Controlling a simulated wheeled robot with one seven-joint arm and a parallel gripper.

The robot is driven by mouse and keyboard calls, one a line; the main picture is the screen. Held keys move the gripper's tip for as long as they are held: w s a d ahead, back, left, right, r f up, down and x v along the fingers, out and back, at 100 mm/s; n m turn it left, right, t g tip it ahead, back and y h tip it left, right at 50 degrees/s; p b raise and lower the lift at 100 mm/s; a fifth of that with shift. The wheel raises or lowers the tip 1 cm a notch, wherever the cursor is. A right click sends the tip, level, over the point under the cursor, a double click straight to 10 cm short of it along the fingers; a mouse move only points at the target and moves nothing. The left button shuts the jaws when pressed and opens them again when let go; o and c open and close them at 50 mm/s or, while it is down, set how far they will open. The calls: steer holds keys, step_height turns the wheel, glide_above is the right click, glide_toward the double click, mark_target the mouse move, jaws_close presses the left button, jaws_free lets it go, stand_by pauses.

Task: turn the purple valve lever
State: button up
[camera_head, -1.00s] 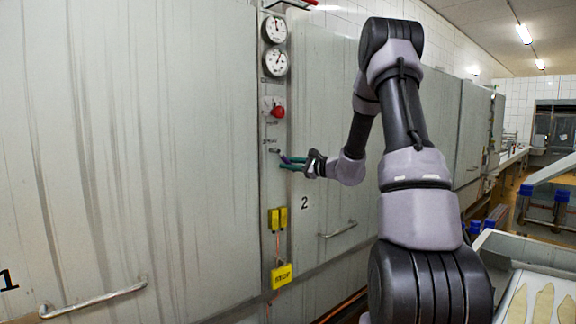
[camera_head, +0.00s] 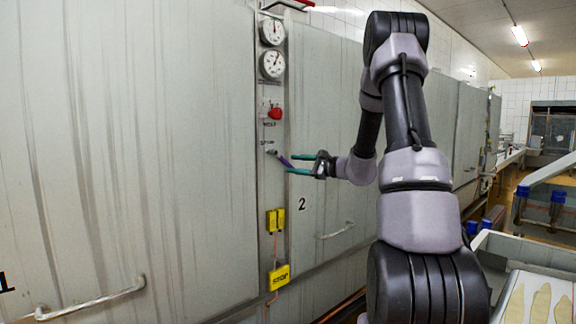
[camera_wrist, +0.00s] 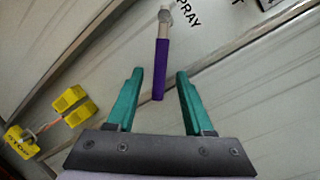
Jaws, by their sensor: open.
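The purple valve lever (camera_head: 285,160) sticks out from the narrow panel between the two large grey doors, below a red knob. In the wrist view the lever's purple grip (camera_wrist: 160,68) hangs from a metal pivot near the word "SPRAY", its free end between the tips of the green fingers. My gripper (camera_head: 290,163) is open, and its two green fingers lie either side of the lever's end. In the wrist view gaps show between the lever and both fingers of my gripper (camera_wrist: 158,75); the left gap looks smaller.
Two gauges (camera_head: 272,48) and the red knob (camera_head: 276,113) sit above the lever on the panel. Yellow boxes (camera_head: 275,220) and a yellow stop box (camera_head: 279,277) are below. Door handles (camera_head: 337,230) stick out lower down. A tray (camera_head: 510,291) stands at the right.

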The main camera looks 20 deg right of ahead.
steer(key=v, duration=0.7)
steer(key=s+a+r+n+g, duration=0.4)
steer(key=s+a+n+g, duration=0.4)
steer(key=s+a, duration=0.65)
steer(key=s+d+r+n+h, duration=0.1)
steer(key=s+n+h, duration=0.2)
steer(key=s, duration=0.5)
steer(key=s+d+r+n+t+h, duration=0.1)
steer(key=s+n+h, duration=0.2)
steer(key=s+h, duration=0.3)
steer(key=shift+s+r, duration=0.35)
steer(key=shift+s, duration=0.8)
